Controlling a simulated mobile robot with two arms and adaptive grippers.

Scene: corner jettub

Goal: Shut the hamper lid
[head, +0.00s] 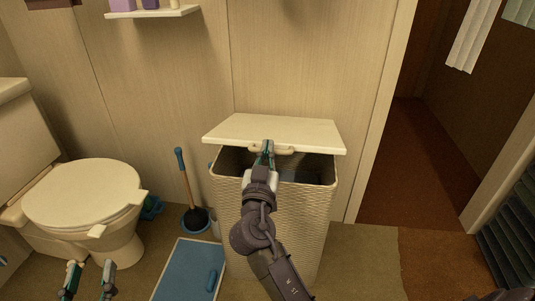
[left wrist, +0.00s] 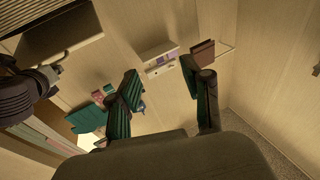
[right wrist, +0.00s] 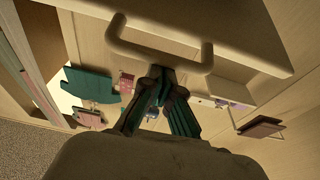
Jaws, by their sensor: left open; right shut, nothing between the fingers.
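The woven hamper (head: 290,225) stands against the wall in the head view. Its pale lid (head: 290,130) is partly open, with its front edge raised above the rim and a dark gap below. The lid's handle (head: 283,150) is on that front edge and shows large in the right wrist view (right wrist: 160,52). My right gripper (head: 266,148) is shut and empty, its fingertips at the handle; I cannot tell whether they touch it. My left gripper (head: 88,272) is open and empty, low at the left and away from the hamper; its fingers show in the left wrist view (left wrist: 168,80).
A toilet (head: 85,195) stands at the left. A plunger (head: 190,200) stands between it and the hamper. A blue scale-like panel (head: 188,272) lies on the floor in front. A wall shelf (head: 150,12) is above. A doorway opens at the right.

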